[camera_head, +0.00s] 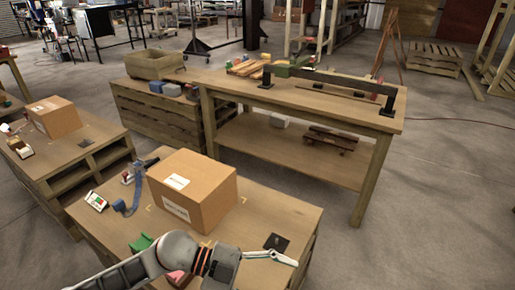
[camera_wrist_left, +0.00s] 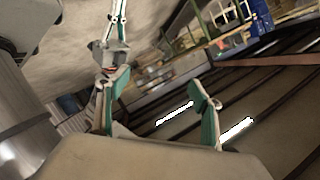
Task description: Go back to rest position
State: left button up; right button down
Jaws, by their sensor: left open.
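My left gripper (camera_head: 285,258) reaches over the front edge of the near table in the head view, its pale fingers pointing right. In the left wrist view its two teal-padded fingers (camera_wrist_left: 157,110) stand apart with nothing between them. The gripper is open and empty. A pale jointed part with a teal strip shows above the left finger there; I cannot tell what it is. A closed cardboard box (camera_head: 195,190) with white labels sits on the near table (camera_head: 105,225), behind and left of my gripper and apart from it.
A dark square pad (camera_head: 277,243) lies beside the gripper. A workbench (camera_head: 300,103) with a dark bar stands behind.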

pick_arm(q)
jog(key=w+a+r+n+t+h, duration=0.1)
jog(key=w+r+n+t+h, duration=0.4)
jog(key=n+t, duration=0.5)
jog(key=w+a+f+n+t+y, duration=0.3)
jog(key=a+n+t+y, duration=0.2)
jog(key=a+t+y, duration=0.1)
jog(key=s+a+f+n+g+y, duration=0.1)
jog(key=s+a+f+n+y, duration=0.3)
jog(key=a+f, duration=0.5)
jog(key=s+a+f+n+g+y+p, duration=0.1)
jog(key=s+a+f+n+g+y, duration=0.1)
jog(key=s+a+f+n+y, duration=0.2)
jog(key=s+a+f+y, duration=0.3)
jog(key=s+a+f, duration=0.2)
jog(key=f, duration=0.3)
jog(key=shift+s+a+f+n, duration=0.15)
jog(key=shift+s+f+n, duration=0.15)
jog(key=shift+f, duration=0.05)
